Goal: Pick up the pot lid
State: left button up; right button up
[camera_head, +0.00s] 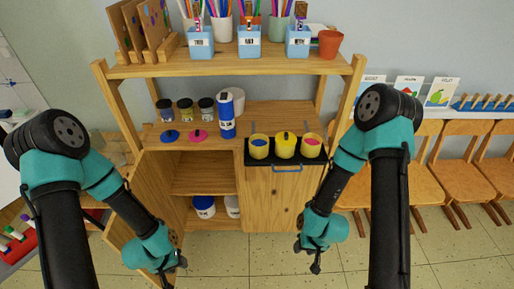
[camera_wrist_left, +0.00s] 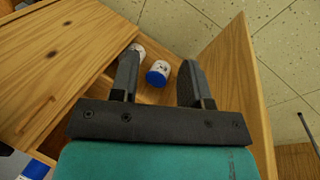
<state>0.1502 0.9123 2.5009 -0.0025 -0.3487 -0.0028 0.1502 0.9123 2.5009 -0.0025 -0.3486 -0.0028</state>
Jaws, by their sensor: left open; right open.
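A blue lid (camera_head: 170,135) and a pink lid (camera_head: 197,134), each with a small dark knob, lie on the left of the wooden cabinet top. Three yellow pots stand on a black tray (camera_head: 273,159) at the right. The left pot (camera_head: 259,151) and right pot (camera_head: 310,152) show blue and pink inside; the middle pot (camera_head: 285,149) has a yellow top with a dark knob. My left gripper (camera_head: 178,267) is low before the cabinet, apart from the lids. Its fingers (camera_wrist_left: 160,85) are open and empty. My right gripper (camera_head: 308,262) is open, low in front of the cabinet's right side.
A blue-labelled bottle (camera_head: 227,116), a white roll and small jars stand behind the lids. The open cabinet door (camera_head: 148,190) is beside my left arm. White jars (camera_head: 204,207), one blue-lidded (camera_wrist_left: 157,74), stand inside low down. An upper shelf (camera_head: 230,65) overhangs the back.

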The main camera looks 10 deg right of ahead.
dwell(0.4)
pick_arm(q)
jog(key=o, duration=1.1)
jog(key=shift+w, duration=0.1)
